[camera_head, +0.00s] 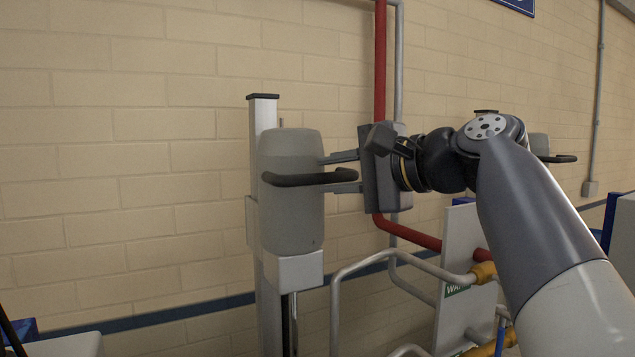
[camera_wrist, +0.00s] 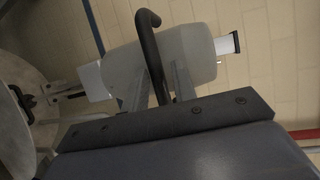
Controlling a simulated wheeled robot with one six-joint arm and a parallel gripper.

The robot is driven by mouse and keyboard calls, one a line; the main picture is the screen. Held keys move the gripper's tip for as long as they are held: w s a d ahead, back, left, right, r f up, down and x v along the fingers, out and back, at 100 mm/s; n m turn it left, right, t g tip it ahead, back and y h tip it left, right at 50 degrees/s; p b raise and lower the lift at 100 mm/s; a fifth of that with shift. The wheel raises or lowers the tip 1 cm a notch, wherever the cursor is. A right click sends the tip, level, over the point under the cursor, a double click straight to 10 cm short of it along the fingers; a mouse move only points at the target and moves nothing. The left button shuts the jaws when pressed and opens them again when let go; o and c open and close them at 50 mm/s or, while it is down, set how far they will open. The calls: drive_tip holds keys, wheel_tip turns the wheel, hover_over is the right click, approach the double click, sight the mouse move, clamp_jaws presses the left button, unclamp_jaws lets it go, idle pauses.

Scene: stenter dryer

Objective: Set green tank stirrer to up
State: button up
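A stirrer with a grey motor housing (camera_head: 290,215) sits near the top of an upright rail (camera_head: 264,112). A black curved handle (camera_head: 310,178) is on its front. My gripper (camera_head: 322,174) reaches in from the right, its two fingers apart, one above and one below the right part of the handle. In the wrist view the handle (camera_wrist: 150,42) passes between the fingers (camera_wrist: 157,92), with the housing (camera_wrist: 195,55) behind. Gaps show beside the handle; I cannot tell whether either finger touches it. No tank colour is visible in the head view.
A second black handle (camera_head: 558,158) shows behind my arm at the right. Metal railing (camera_head: 385,258), a red pipe (camera_head: 380,75) and a panel with a green label (camera_head: 457,289) stand below and behind my gripper. A round pale vessel (camera_wrist: 25,125) shows in the wrist view.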

drive_tip(key=b+v, duration=0.1)
drive_tip(key=v, duration=0.5)
drive_tip(key=shift+s, duration=0.2)
drive_tip(key=shift+w, duration=0.15)
drive_tip(key=p+x, duration=0.2)
drive_tip(key=x, duration=0.8)
drive_tip(key=shift+w+a+f+p, duration=0.1)
drive_tip(key=shift+w+a+p, duration=0.1)
drive_tip(key=shift+p, duration=0.15)
drive_tip(key=shift+f, duration=0.1)
drive_tip(key=shift+d+f, duration=0.1)
